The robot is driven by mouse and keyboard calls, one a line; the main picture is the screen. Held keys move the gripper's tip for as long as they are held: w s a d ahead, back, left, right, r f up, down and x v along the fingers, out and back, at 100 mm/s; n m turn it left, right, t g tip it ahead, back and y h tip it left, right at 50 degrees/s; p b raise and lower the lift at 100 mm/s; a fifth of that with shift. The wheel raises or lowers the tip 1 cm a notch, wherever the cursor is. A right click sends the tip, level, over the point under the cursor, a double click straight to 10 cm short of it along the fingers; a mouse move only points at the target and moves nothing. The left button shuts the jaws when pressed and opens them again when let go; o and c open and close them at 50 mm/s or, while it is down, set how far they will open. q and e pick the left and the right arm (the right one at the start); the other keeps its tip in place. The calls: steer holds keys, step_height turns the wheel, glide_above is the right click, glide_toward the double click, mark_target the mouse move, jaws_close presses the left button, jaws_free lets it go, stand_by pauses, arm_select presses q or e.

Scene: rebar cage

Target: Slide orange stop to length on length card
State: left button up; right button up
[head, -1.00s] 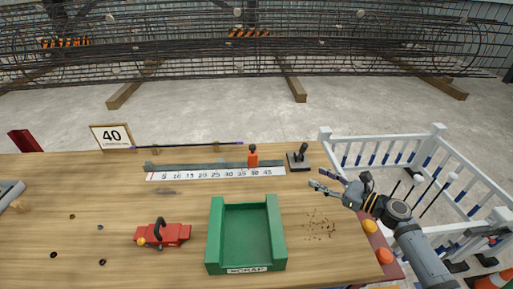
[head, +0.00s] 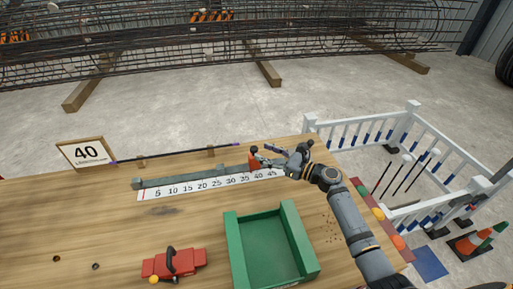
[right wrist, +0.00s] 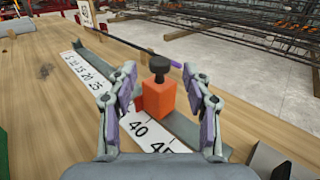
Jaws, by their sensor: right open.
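The orange stop (head: 254,161), a block with a black knob on top, stands upright on the grey rail (head: 195,175) behind the white number scale (head: 205,184). In the right wrist view the stop (right wrist: 159,98) stands just beside the 40 mark; its exact reading is hard to tell. My left gripper is out of view.
A green tray (head: 236,250) and a red tool (head: 174,264) lie in front of the scale. A thin dark bar (head: 180,152) lies behind the rail. A white fence (head: 365,125) stands beyond the table's right edge. The table's left middle is clear.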

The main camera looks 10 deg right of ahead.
mark_target(257, 149)
steer(key=x, duration=0.3)
steer(key=shift+w+a, duration=0.2)
steer(key=shift+c, duration=0.4)
steer(key=c, duration=0.5)
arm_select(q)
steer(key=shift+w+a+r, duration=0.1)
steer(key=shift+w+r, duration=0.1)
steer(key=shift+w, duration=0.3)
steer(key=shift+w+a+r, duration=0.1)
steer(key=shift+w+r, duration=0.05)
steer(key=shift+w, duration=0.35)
arm_select(e)
jaws_close()
